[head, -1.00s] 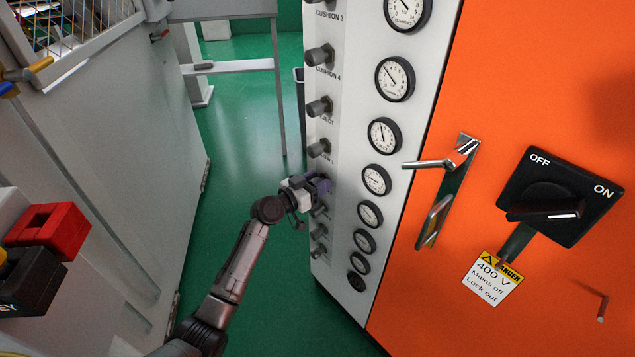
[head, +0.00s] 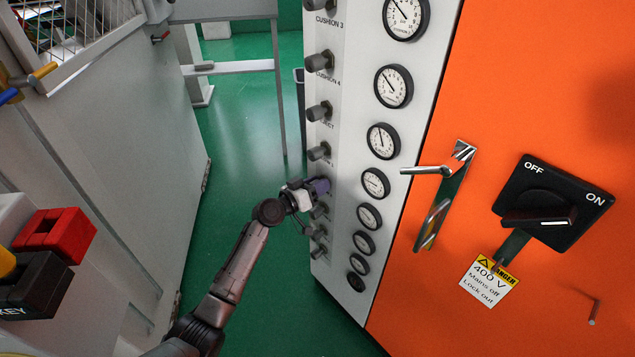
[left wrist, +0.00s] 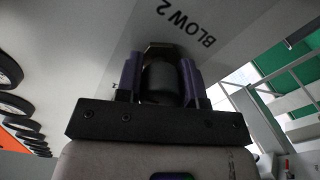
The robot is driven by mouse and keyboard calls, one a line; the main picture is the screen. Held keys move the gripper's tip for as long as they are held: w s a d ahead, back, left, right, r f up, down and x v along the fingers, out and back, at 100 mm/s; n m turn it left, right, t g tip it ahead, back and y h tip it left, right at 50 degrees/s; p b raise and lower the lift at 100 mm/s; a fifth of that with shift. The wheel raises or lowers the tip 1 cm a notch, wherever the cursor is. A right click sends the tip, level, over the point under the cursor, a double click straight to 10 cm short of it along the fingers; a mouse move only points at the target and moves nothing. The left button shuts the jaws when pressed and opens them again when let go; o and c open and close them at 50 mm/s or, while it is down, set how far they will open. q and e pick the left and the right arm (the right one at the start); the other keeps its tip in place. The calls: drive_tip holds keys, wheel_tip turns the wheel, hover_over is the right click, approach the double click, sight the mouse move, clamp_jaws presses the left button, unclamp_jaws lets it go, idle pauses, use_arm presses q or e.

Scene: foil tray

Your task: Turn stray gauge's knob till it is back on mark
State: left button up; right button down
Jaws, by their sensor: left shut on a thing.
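My left gripper (head: 318,187) is at the white gauge panel (head: 345,200), low in its column of grey knobs. In the left wrist view its purple fingers (left wrist: 160,78) are shut around a dark knob (left wrist: 162,82), beside the label "BLOW 2" (left wrist: 182,25). The fingers and wrist hide this knob in the head view. Round gauges run down the panel to the right of the knobs; two near the gripper's height are one gauge (head: 376,183) and the one below it (head: 369,216). Their needles are too small to read surely. My right gripper is not in view.
An orange cabinet door (head: 560,80) with a chrome handle (head: 430,170) and a black OFF/ON switch (head: 553,205) is to the right. A grey machine wall (head: 130,130) stands left. Green floor (head: 240,130) lies between. Other knobs (head: 318,151) sit close above the gripper.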

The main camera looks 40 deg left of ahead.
use_arm(q)
drive_tip(key=n+p, duration=0.1)
drive_tip(key=n, duration=0.2)
drive_tip(key=shift+n, duration=0.6)
drive_tip(key=o, duration=0.7)
drive_tip(key=shift+c, duration=0.2)
drive_tip(key=shift+o, duration=1.3)
